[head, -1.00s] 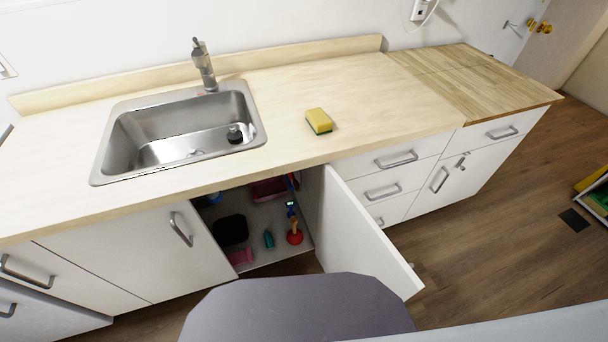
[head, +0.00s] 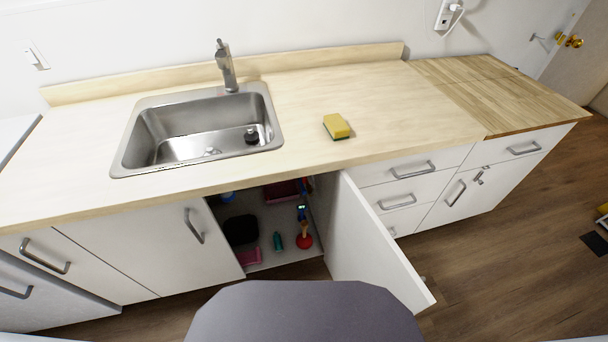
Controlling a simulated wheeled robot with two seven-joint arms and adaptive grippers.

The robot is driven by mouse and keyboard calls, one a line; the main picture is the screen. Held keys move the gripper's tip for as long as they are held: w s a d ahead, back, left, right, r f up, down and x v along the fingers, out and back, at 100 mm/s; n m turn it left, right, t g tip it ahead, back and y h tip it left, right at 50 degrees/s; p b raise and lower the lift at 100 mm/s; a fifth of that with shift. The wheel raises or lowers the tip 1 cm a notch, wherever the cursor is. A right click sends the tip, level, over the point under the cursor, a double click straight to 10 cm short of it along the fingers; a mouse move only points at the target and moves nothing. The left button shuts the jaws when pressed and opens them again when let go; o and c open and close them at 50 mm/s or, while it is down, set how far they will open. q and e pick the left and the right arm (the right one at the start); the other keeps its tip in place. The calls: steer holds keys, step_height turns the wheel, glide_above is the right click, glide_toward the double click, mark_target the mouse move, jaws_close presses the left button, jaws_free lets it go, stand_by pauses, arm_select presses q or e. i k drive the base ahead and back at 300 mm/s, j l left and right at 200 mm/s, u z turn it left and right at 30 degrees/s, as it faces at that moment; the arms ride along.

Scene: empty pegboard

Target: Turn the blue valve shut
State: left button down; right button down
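The open cabinet (head: 258,210) under the sink is dark inside. Small blue spots show in it: one at the upper left (head: 228,197), and one at the right near the open door, above the red plunger-like item (head: 304,241). They are too small and shaded to tell which, if any, is the blue valve or how it is turned. Neither of my grippers is in view.
The cabinet door (head: 375,240) stands open toward me on the right. A teal bottle (head: 278,241), a black item (head: 241,231) and a pink item (head: 248,257) are inside. Above are the sink (head: 200,128), a yellow sponge (head: 337,126) and clear counter.

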mark_target(303, 191)
steer(key=j+u, duration=0.5)
steer(key=i+j+u, duration=0.2)
steer(key=u, duration=0.25)
